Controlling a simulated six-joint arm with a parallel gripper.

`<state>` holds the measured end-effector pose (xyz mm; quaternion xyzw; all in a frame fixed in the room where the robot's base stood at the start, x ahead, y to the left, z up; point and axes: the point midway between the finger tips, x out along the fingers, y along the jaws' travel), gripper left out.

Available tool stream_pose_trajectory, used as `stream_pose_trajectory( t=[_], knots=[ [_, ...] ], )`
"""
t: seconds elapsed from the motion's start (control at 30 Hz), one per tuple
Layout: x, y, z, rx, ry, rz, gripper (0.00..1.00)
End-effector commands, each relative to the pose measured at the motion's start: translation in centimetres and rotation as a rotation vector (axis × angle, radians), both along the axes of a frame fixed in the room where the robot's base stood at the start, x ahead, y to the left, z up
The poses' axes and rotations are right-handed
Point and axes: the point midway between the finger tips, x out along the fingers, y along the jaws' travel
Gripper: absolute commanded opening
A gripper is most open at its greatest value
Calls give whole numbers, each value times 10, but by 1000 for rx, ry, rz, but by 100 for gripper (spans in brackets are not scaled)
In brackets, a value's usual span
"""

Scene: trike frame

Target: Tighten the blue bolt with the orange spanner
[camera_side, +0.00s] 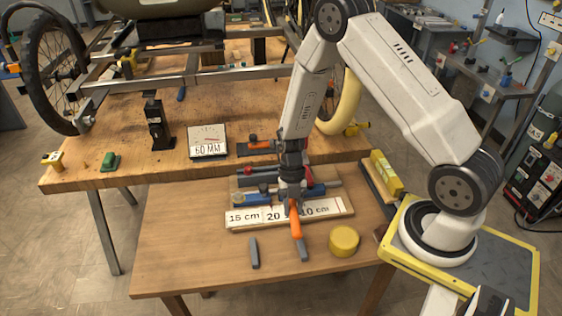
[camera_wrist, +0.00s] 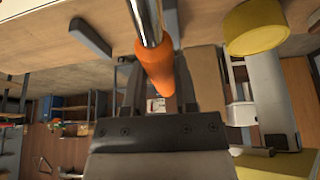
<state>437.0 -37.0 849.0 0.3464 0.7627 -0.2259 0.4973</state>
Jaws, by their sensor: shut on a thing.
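The orange spanner (camera_side: 296,226) hangs below my gripper (camera_side: 290,202) in the side view, over the front edge of the tool board (camera_side: 345,209). In the wrist view its orange handle and bright metal shaft (camera_wrist: 146,22) run between the two dark fingers. My gripper is shut on the spanner, just above the lower table. I cannot make out the blue bolt in either view.
The board has length labels and blue-handled tools (camera_side: 250,199). Near it are a yellow round block (camera_side: 343,240) and grey pegs (camera_side: 254,252). The upper bench holds the trike frame (camera_side: 190,75) and a 60 Nm gauge (camera_side: 208,141). The lower table's front left is clear.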

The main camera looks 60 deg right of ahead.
Motion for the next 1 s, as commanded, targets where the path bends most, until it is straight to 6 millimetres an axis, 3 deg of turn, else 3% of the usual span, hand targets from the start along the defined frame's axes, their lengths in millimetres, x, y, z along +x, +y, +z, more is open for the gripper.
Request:
stream_pose_trajectory(
  t=[1.0],
  knots=[
    [6, 4, 0, 0, 0, -61, 0]
  ],
)
